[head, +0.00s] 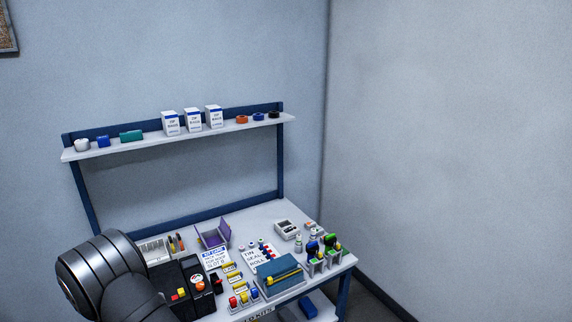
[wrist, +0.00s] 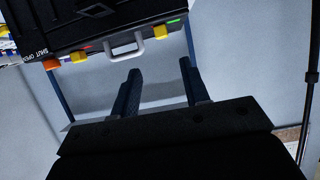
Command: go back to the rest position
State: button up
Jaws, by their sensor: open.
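My gripper (wrist: 160,67) shows in the wrist view with its two dark fingers spread apart. Nothing is between them but pale background. A black case (wrist: 75,32) with a grey handle (wrist: 126,47) and yellow latches fills the upper left of that view, beyond the fingertips. I see no contact between them. In the head view my arm is a dark rounded link at the lower left, and the gripper itself is out of that frame.
A workbench (head: 262,212) holds a teal box (head: 281,280), a purple open bin (head: 214,234), a white device (head: 287,229) and several small parts. A shelf (head: 155,141) with white boxes (head: 193,120) stands above its back. The right side is bare wall and floor.

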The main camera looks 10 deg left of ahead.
jog(key=x, duration=1.1)
jog(key=shift+a+f, duration=0.1)
jog(key=shift+a, duration=0.05)
